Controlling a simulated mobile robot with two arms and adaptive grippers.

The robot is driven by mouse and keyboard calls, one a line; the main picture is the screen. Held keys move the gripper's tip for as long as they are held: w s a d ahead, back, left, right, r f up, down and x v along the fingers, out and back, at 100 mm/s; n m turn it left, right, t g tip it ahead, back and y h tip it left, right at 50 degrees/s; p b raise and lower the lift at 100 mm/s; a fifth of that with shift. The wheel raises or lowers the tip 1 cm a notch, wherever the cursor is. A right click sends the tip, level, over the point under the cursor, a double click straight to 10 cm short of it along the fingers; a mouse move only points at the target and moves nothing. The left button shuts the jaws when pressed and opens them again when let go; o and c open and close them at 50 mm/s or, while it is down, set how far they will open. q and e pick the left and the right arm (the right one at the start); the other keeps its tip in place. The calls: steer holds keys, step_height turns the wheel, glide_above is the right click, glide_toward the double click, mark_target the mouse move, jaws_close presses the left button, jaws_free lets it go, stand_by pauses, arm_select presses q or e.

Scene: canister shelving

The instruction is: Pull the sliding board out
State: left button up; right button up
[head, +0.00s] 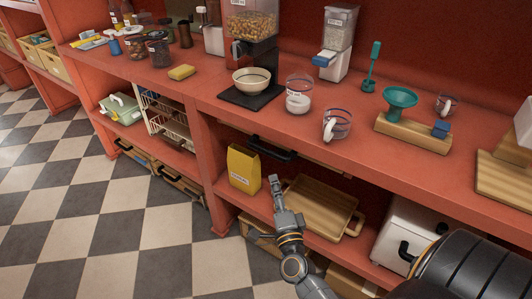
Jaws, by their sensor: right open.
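The sliding board sits under the red counter, with its dark front handle (272,149) showing below the counter edge. Only a thin strip of the board shows, and the rest is hidden under the counter. My right gripper (275,182) is open and empty, reaching up from the lower right. In the picture it is just below the handle and apart from it, between a yellow bag and a wooden tray. My left gripper is out of view.
The yellow bag (243,168) stands on the lower shelf left of my right gripper. The wooden tray (322,203) lies to its right, and a white box with a dark handle (404,228) is farther right. The checkered floor (140,225) in front is clear.

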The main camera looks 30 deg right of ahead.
mark_target(266, 151)
steer(key=p+x, duration=0.1)
steer(key=x, duration=1.2)
steer(key=shift+w+d+r, duration=0.15)
steer(key=shift+w+r, duration=0.05)
steer(key=shift+w, duration=0.15)
jaws_close()
